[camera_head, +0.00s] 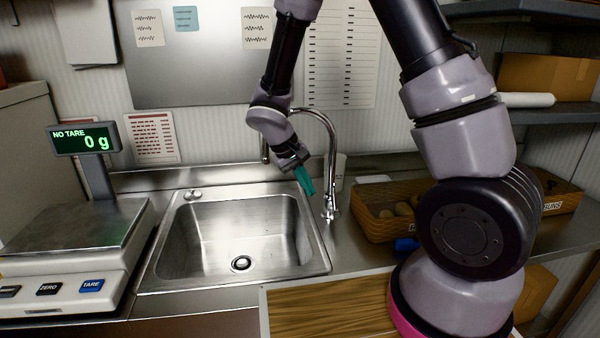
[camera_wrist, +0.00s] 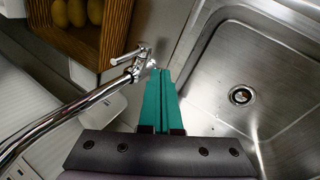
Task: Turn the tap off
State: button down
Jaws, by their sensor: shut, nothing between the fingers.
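The chrome tap (camera_head: 333,150) stands at the right rear edge of the steel sink (camera_head: 185,250), its neck curving up and over to the left. Its small handle (camera_head: 329,208) is low at the base; in the wrist view the handle (camera_wrist: 140,54) shows as a crossbar on a stub. My gripper (camera_head: 309,192) has teal fingers, shut and empty, pointing down just left of the tap. In the wrist view my gripper (camera_wrist: 159,72) has its tips close beside the handle; I cannot tell if they touch. No water stream is visible.
A scale (camera_head: 75,245) reading 0 g stands left of the sink. A wicker basket (camera_head: 375,228) with potato-like produce stands right of the tap. A wooden board (camera_head: 330,305) lies in front. The sink is empty around its drain (camera_head: 241,263).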

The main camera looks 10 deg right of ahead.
aim_at(334, 200)
jog(key=shift+w+d+f, duration=0.15)
jog(key=shift+d, duration=0.6)
jog(key=shift+w+d+f, duration=0.15)
jog(key=shift+d, duration=0.65)
jog(key=shift+w+d+f, duration=0.15)
jog(key=shift+d, duration=0.6)
